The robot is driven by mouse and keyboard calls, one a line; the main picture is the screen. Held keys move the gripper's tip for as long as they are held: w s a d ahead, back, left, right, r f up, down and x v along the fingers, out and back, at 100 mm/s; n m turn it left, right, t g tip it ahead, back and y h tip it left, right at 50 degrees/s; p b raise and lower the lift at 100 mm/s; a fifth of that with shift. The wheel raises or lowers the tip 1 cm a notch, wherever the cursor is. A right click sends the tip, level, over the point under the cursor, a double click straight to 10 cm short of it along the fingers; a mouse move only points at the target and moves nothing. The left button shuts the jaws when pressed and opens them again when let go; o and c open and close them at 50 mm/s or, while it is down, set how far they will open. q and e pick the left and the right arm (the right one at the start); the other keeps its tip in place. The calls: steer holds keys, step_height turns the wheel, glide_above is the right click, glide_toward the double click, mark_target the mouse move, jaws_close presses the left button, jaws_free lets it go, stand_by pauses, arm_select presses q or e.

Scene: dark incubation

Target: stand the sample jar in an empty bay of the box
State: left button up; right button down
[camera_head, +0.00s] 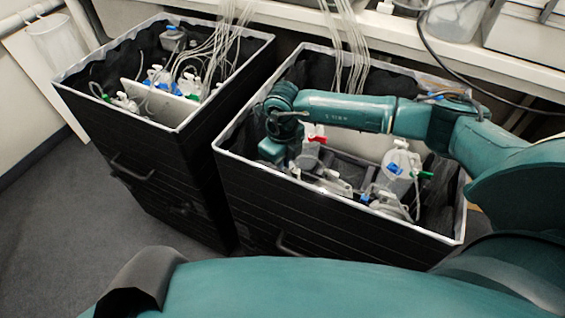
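The right-hand black box (335,225) has a pale rim and a divided interior. My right arm reaches into it from the right. Its wrist is bent down at the box's left side, and my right gripper (286,160) is low inside the box. Its fingers are too small and hidden to read. A clear jar with a red clip (314,139) is right beside the gripper; I cannot tell whether it is held. A jar with blue and green fittings (399,163) stands upright at the right. I cannot tell which is the sample jar. My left gripper is not in view.
A second black box (150,160) with several tubed vessels stands to the left. Thin clear tubes (345,50) hang into both boxes from behind. A white shelf (400,35) runs along the back. Grey floor (70,215) is clear at the left.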

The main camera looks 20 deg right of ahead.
steer(key=shift+s+f, duration=0.15)
steer(key=shift+f, duration=0.3)
steer(key=c, duration=1.4)
jaws_free()
steer(key=shift+d, duration=0.1)
steer(key=shift+c, duration=0.2)
